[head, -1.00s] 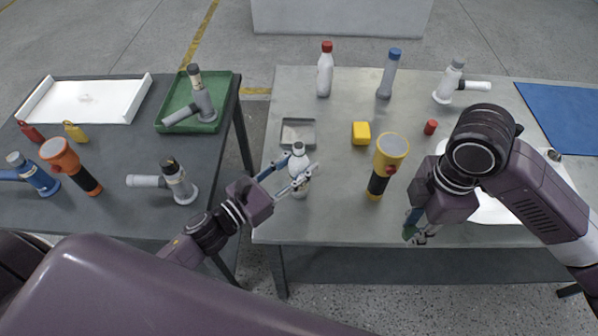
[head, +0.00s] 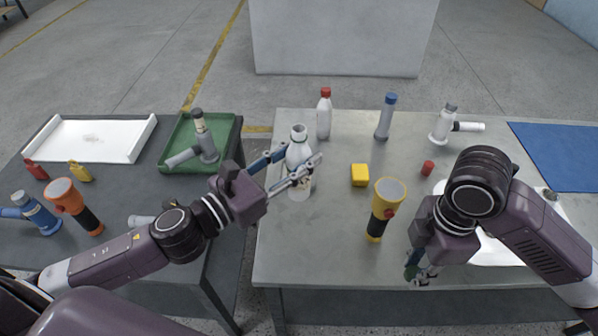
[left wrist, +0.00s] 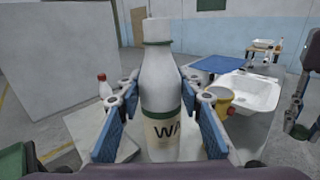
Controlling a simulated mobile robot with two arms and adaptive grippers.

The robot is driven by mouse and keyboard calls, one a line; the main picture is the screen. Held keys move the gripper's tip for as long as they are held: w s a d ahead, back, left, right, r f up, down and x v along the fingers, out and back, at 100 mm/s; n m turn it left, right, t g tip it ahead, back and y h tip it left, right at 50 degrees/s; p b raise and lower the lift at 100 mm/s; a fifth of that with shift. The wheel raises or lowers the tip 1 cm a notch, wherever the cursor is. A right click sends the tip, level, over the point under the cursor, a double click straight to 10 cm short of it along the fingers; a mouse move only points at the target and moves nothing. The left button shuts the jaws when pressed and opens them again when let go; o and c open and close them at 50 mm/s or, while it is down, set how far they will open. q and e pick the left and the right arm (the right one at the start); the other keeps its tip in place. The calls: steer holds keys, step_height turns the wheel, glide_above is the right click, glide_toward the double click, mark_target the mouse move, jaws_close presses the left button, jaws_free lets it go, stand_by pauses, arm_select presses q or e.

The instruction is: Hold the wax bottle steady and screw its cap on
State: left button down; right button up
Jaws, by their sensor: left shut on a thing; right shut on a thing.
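The white wax bottle (head: 299,156) is upright in my left gripper (head: 298,167), raised above the table. In the left wrist view the bottle (left wrist: 160,85) stands between the two blue-padded fingers, with part of a "WA" label, a green ring at the neck and no cap on top. My right gripper (head: 420,275) points down near the front edge of the table, to the right of the bottle and well apart from it. It is shut on a small green piece (head: 411,273), apparently the cap, mostly hidden by the fingers.
A yellow flashlight (head: 385,207) stands between the grippers. A yellow block (head: 360,175), red cap (head: 428,168), red-capped bottle (head: 324,115) and blue-capped bottle (head: 386,118) stand further back. The left table holds a green tray (head: 233,135) and several tools.

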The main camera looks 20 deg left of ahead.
arm_select(q)
steer(key=shift+r, duration=1.3)
arm_select(e)
steer(key=shift+r, duration=0.2)
arm_select(q)
steer(key=c, duration=1.9)
jaws_free()
steer(key=shift+c, duration=0.2)
jaws_close()
